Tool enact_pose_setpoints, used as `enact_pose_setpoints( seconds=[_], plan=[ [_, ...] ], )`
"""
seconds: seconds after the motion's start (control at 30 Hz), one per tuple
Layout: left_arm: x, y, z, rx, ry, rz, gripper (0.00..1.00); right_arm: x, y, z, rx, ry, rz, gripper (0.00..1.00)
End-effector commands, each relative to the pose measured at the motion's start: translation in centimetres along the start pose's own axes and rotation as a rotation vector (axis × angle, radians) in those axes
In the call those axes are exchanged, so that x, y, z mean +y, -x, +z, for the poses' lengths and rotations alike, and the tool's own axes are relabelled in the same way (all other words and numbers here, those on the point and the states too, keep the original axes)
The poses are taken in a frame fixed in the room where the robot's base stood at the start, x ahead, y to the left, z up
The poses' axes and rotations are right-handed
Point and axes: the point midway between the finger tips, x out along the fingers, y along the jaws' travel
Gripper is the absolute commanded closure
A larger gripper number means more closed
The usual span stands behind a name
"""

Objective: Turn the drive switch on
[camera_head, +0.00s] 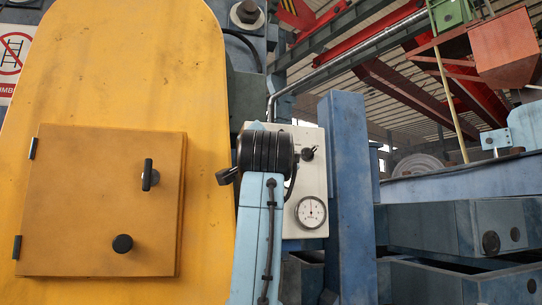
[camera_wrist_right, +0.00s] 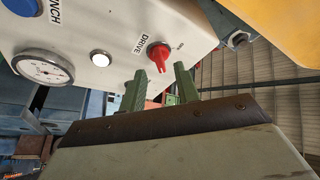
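The drive switch (camera_wrist_right: 160,56) is a red rotary knob on a white control box, beside a "DRIVE" label, in the right wrist view. Its pointed handle faces the gap between my fingers. My right gripper (camera_wrist_right: 161,76) has two green fingers spread apart with nothing between them. Their tips are close to the knob, one on each side of its handle line; whether they touch it I cannot tell. In the head view the control box (camera_head: 291,175) stands behind my arm, which hides the red switch and the gripper fingers. My left gripper is not in view.
The box also carries a gauge (camera_head: 311,212), a black-handled knob (camera_head: 308,154) and a white button (camera_wrist_right: 100,58). A large yellow panel with a hatch (camera_head: 100,200) stands left of it. A blue post (camera_head: 350,190) rises close on the right.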

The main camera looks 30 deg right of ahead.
Motion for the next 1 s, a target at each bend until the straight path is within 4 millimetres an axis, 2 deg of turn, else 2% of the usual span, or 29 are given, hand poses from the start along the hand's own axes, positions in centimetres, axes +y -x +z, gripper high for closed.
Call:
enact_pose_setpoints(
  seconds=[0.03,0.2,0.4,0.6,1.0],
  plan=[
    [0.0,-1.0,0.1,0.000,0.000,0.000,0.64,0.1,1.4,0.3,0.001,-0.004,-0.005,0.68],
    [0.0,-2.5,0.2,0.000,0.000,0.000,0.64,0.2,5.4,0.2,0.001,-0.005,-0.005,0.68],
    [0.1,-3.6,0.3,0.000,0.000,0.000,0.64,0.1,8.8,0.1,0.001,-0.004,-0.003,0.68],
    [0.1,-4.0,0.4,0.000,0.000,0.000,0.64,0.0,10.2,0.0,0.001,-0.001,-0.001,0.68],
    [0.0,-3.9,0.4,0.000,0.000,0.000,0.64,0.0,10.3,-0.1,0.001,-0.001,-0.001,0.68]
  ],
)
